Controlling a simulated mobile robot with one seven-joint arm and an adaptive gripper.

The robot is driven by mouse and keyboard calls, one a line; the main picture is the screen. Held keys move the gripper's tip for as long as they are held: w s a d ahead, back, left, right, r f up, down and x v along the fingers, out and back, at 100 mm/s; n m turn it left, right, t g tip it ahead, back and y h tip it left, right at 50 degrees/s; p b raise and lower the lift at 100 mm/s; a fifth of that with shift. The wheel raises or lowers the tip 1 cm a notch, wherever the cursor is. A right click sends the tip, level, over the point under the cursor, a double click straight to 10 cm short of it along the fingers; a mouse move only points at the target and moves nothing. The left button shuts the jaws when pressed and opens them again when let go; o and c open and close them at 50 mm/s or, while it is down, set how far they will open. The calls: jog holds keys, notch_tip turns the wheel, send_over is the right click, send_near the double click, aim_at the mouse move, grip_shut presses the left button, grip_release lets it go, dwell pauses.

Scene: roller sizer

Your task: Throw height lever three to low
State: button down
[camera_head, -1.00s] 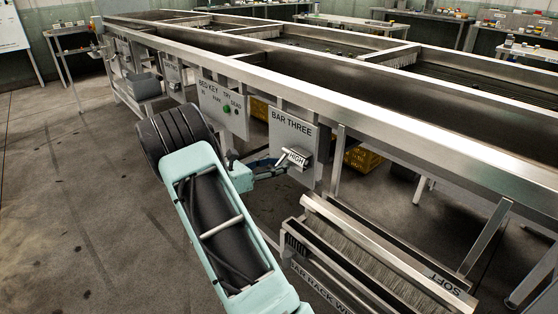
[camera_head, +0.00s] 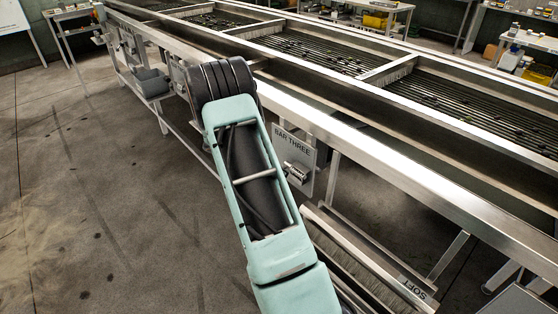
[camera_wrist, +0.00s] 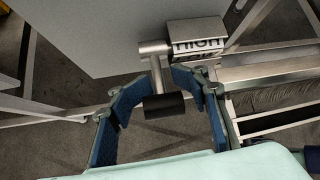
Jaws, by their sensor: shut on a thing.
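The bar three lever (camera_wrist: 157,75) has a metal stem and a black grip, which hangs downward in the wrist view. My gripper (camera_wrist: 163,84) has its blue-padded fingers around the lever, with the tips closed in at the stem. A block (camera_wrist: 197,32) above the stem reads HIGH; a second face under it is too foreshortened to read surely. In the head view the BAR THREE plate (camera_head: 293,145) is partly behind my arm, and the metal lever hub (camera_head: 297,172) shows on it. The gripper itself is hidden there.
The long steel sizer frame (camera_head: 330,130) runs diagonally above the plate. A brush rack marked SOFT (camera_head: 412,287) stands at lower right, close to my arm. A grey bin (camera_head: 152,83) hangs farther along. The floor at left is clear.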

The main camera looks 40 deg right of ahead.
jog(key=y+p, duration=0.1)
jog(key=p, duration=0.1)
jog(key=r+y+p, duration=0.1)
jog(key=p, duration=0.1)
jog(key=r+y+p, duration=0.1)
jog(key=p, duration=0.1)
jog(key=shift+w+d+r+y+p, duration=0.15)
jog(key=shift+w+r+y+p, duration=0.05)
jog(key=shift+w+y+p, duration=0.1)
jog(key=y+p, duration=0.2)
jog(key=p, duration=0.1)
jog(key=shift+w+d+r+y, duration=0.1)
jog(key=shift+d+r+y, duration=0.2)
jog(key=shift+y, duration=0.4)
jog(key=c, duration=1.3)
grip_release()
jog(key=shift+n, duration=0.3)
jog(key=shift+o, duration=1.3)
jog(key=shift+a, duration=0.1)
jog(key=shift+s+f, duration=0.1)
jog(key=shift+s, duration=0.1)
notch_tip(320, 180, up, 12)
jog(key=w+a, duration=0.1)
jog(key=a, duration=0.1)
jog(key=shift+w, duration=0.15)
jog(key=shift+d+f, duration=0.1)
